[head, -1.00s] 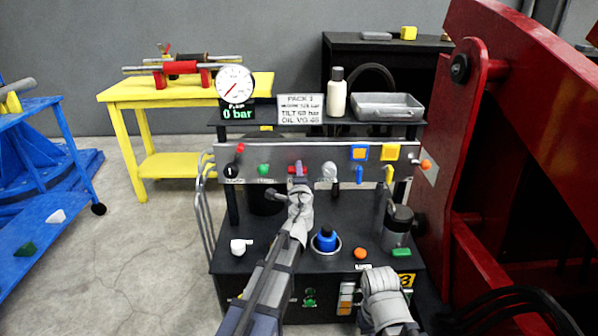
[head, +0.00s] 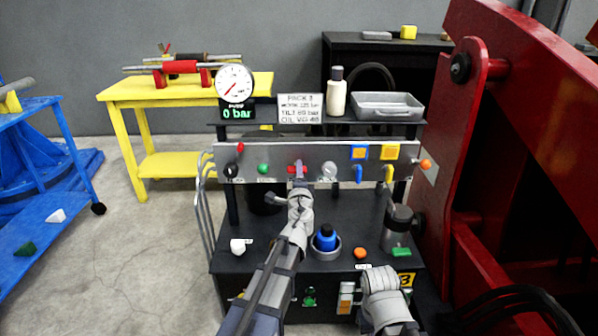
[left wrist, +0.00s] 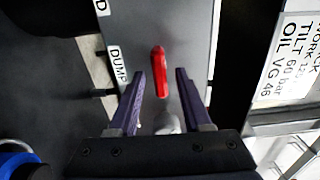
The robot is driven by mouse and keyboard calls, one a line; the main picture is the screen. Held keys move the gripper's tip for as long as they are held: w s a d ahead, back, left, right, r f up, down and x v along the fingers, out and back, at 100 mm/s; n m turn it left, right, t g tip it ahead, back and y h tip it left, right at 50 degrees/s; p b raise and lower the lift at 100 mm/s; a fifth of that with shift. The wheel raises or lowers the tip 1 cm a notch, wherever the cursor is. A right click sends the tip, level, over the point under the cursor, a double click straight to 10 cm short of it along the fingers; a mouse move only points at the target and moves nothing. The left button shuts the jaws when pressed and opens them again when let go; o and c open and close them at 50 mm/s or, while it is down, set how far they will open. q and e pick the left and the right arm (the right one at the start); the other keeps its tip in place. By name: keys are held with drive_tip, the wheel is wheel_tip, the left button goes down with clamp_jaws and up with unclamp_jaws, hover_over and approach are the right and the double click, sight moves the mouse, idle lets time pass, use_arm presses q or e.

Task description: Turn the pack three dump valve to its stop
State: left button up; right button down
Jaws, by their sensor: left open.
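The dump valve has a red bar handle (left wrist: 159,72) on the grey panel, with a DUMP label (left wrist: 118,66) beside it in the left wrist view. In the head view the handle (head: 291,169) lies about level, partly hidden behind my fingers. My left gripper (left wrist: 161,74) is open, its two purple fingers on either side of the handle with a gap at each side. I see no contact. In the head view my left gripper (head: 299,173) is in front of the panel's middle. My right wrist shows low at the right; its fingers are not visible.
The panel (head: 330,150) also carries a green knob (head: 263,169), a pale round knob (head: 329,169) and blue and yellow levers. A blue-capped part (head: 325,238) stands on the deck below. The gauge (head: 235,83) reads 0 bar. A sign (head: 300,107) stands above.

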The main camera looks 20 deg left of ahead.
use_arm(q)
drive_tip(key=v, duration=0.6)
drive_tip(key=s+d+f+n+g+y, duration=0.1)
drive_tip(key=s+d+f+n+g, duration=0.1)
drive_tip(key=s+f+n+g, duration=0.95)
drive_tip(key=s+d+f+g+h, duration=0.25)
drive_tip(key=s+d+f, duration=0.3)
drive_tip(key=s, duration=0.35)
drive_tip(key=s+d+f+g+h, duration=0.2)
drive_tip(key=s+d+f+g, duration=0.25)
drive_tip(key=s+d, duration=0.35)
wheel_tip(320, 180, up, 36)
drive_tip(key=s+a+p, duration=0.1)
drive_tip(key=p, duration=3.5)
drive_tip(key=shift+t, duration=0.45)
